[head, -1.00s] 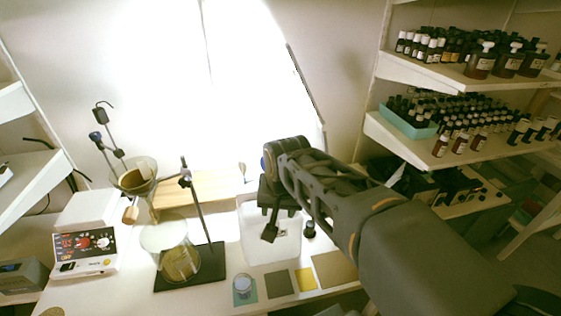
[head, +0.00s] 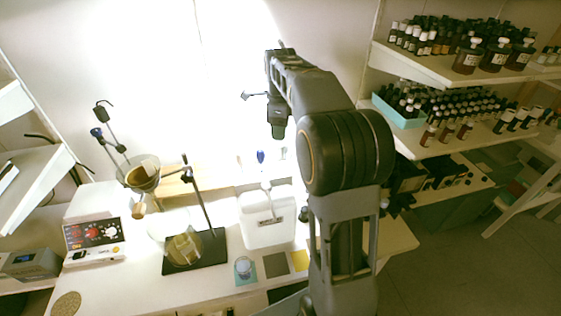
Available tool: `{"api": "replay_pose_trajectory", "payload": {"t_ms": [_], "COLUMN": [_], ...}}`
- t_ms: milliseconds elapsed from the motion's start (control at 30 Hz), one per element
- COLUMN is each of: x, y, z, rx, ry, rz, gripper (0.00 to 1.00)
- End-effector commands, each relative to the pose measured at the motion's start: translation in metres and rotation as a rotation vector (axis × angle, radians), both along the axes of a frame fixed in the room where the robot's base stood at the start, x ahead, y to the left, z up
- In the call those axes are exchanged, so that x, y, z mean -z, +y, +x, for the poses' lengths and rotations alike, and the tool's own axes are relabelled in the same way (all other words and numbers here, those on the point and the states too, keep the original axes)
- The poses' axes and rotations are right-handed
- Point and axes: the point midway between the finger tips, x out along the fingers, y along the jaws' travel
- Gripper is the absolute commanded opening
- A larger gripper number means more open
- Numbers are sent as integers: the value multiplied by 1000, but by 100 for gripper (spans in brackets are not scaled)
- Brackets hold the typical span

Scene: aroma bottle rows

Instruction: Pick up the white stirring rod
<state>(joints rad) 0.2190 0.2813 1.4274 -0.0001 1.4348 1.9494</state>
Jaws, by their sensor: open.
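I cannot surely make out the white stirring rod. A thin pale upright piece (head: 266,188) rises at the white container (head: 268,231), below a small blue-topped item (head: 261,157); I cannot tell whether it is the rod. My gripper (head: 277,131) is raised above and behind the white container, apart from it and from the bench. It is open, though its fingers are hard to separate against the glare, and I see nothing held in it.
A glass beaker (head: 183,249) stands on a dark stand base (head: 209,262), with a funnel (head: 143,177) at left. A small jar (head: 243,267) stands on coloured squares. Bottle shelves (head: 425,72) are at right.

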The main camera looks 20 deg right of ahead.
Motion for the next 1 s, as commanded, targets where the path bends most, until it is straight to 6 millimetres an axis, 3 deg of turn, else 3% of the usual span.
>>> {"api": "replay_pose_trajectory", "payload": {"t_ms": [200,467,800,1000], "x": [30,43,85,91], "y": [0,1,0,0], "z": [0,0,2,2], "rx": [-3,-4,-4,-4], "ry": [1,0,1,-1], "rz": [1,0,1,0], "gripper": [50,50,50,50]}}
